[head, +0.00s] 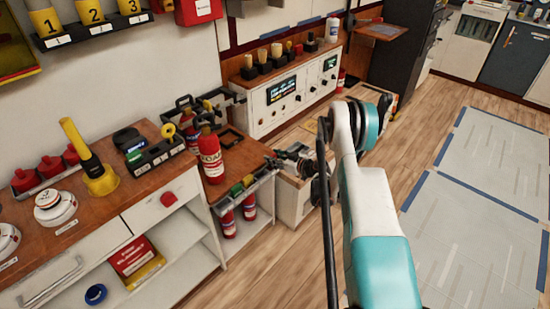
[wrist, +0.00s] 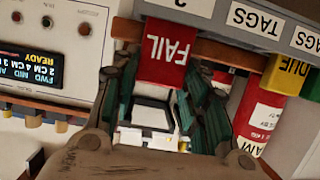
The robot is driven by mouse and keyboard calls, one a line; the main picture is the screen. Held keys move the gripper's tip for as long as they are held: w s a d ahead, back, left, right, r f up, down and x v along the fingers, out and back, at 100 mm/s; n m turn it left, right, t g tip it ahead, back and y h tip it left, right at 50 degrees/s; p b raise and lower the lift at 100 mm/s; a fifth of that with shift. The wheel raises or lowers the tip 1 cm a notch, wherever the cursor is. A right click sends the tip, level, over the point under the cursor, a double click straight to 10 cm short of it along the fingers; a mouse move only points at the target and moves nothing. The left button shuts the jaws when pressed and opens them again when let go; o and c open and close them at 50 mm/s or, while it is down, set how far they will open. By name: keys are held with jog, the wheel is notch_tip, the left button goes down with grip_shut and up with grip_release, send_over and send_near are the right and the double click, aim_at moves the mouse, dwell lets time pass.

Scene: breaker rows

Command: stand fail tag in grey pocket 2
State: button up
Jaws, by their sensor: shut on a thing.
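My gripper (head: 298,161) is beyond the end of the bench in the head view, beside the tag rail. In the wrist view my gripper (wrist: 164,82) has its two fingers on either side of the red fail tag (wrist: 166,50), shut on it. The tag's white FAIL lettering reads upside down there. The tag overlaps a brown wooden edge and a label strip behind it. In the head view the tag is too small to make out at the fingers. I cannot pick out grey pocket 2 for certain in either view.
A rail (head: 243,186) with green and yellow tags fronts the bench end. A yellow DUE tag (wrist: 284,74) hangs right of my fingers. A red extinguisher (head: 210,156) stands on the bench behind. The floor at right is open.

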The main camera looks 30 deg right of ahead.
jog(key=shift+f, duration=0.95)
jog(key=o, duration=0.9)
jog(key=shift+o, duration=0.2)
notch_tip(320, 180, up, 10)
